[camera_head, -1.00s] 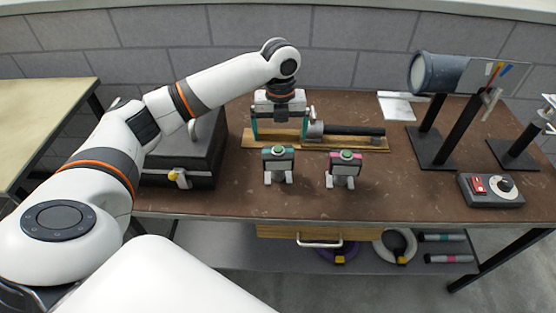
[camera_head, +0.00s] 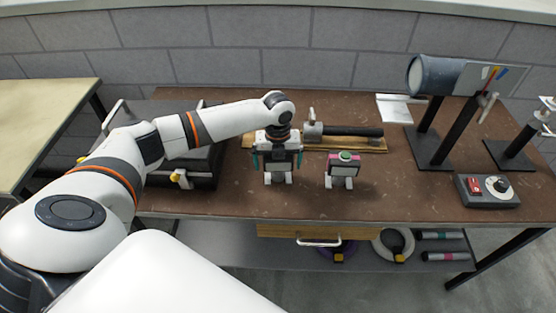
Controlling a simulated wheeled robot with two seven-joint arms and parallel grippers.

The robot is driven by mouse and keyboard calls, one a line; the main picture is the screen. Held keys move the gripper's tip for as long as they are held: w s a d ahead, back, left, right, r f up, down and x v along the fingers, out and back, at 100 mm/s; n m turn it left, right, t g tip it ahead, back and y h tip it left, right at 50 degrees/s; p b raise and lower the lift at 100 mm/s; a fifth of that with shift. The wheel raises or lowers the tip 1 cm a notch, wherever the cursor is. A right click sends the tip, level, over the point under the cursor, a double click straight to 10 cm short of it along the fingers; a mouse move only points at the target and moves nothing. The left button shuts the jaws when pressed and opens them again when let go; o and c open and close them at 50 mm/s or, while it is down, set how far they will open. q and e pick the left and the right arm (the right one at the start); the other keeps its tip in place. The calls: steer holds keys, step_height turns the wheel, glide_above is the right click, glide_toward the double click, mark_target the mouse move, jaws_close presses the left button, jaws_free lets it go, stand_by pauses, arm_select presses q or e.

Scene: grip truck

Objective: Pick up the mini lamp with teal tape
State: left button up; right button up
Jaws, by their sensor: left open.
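The mini lamp with teal tape (camera_head: 279,178) stands upright on the brown table (camera_head: 230,200). Its top is hidden behind my left gripper, and its small white feet show below. My left gripper (camera_head: 277,162) points down over this lamp, with its open fingers to the left and right of the lamp's body. I cannot tell whether the fingers touch it. A similar mini lamp with pink tape (camera_head: 343,171) stands upright to the right, apart from the gripper. My right gripper is not in view.
A wooden board with a black-handled tool (camera_head: 350,132) lies behind the lamps. A dark case (camera_head: 180,165) is at the left under my arm. A control box (camera_head: 488,190) and a stand-mounted spotlight (camera_head: 432,75) are at the right. The table front is clear.

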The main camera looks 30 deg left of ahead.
arm_select(q)
steer(key=shift+c, duration=0.2)
steer(key=c, duration=1.2)
steer(key=shift+r, duration=0.1)
steer(key=shift+c, duration=0.4)
